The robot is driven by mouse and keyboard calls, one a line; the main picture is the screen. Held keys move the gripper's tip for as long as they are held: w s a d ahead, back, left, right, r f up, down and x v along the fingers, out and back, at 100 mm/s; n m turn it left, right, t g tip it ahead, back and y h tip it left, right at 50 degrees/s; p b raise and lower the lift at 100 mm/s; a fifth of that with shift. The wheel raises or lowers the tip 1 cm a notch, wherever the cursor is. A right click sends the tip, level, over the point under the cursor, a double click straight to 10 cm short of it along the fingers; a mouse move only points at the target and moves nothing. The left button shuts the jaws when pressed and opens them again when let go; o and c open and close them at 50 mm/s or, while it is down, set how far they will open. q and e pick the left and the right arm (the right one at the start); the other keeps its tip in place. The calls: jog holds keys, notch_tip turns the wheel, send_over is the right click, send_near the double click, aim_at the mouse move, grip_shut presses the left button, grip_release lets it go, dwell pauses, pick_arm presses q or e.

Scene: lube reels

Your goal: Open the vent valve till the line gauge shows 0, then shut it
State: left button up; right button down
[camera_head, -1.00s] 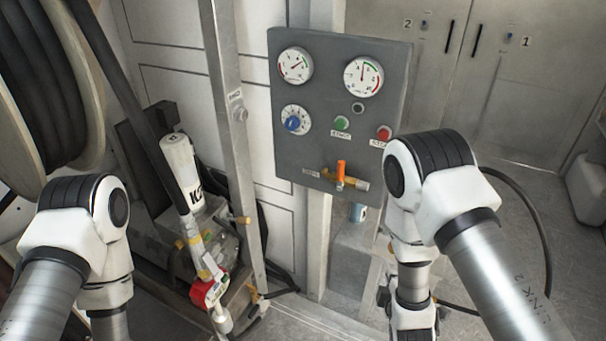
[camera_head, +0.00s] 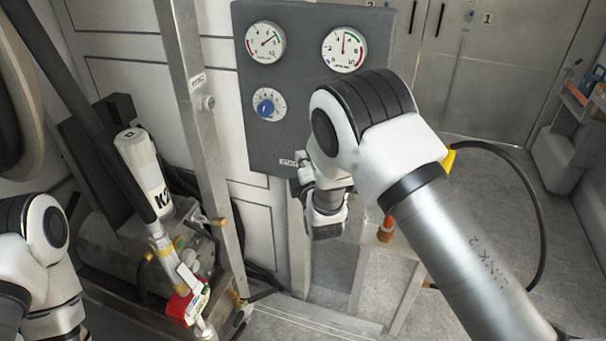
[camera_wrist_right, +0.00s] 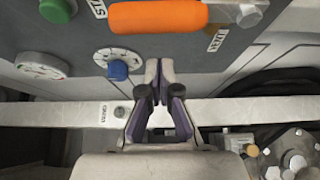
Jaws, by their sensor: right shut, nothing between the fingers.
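In the head view the right wrist (camera_head: 325,190) covers the valve and the panel's lower right. The panel (camera_head: 310,90) carries a left gauge (camera_head: 265,42), needle to the upper right, and a right gauge (camera_head: 344,49), needle about straight up. Their labels are too small to read. My left gripper is out of view.
A metal post (camera_head: 195,120) and machine stand left of the panel. A black hose (camera_head: 535,210) curves at right.

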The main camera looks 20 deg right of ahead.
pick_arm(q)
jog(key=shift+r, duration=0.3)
pick_arm(e)
jog(key=d, duration=0.1)
jog(key=s+d, duration=0.1)
jog(key=d, duration=0.1)
jog(key=shift+s, duration=0.2)
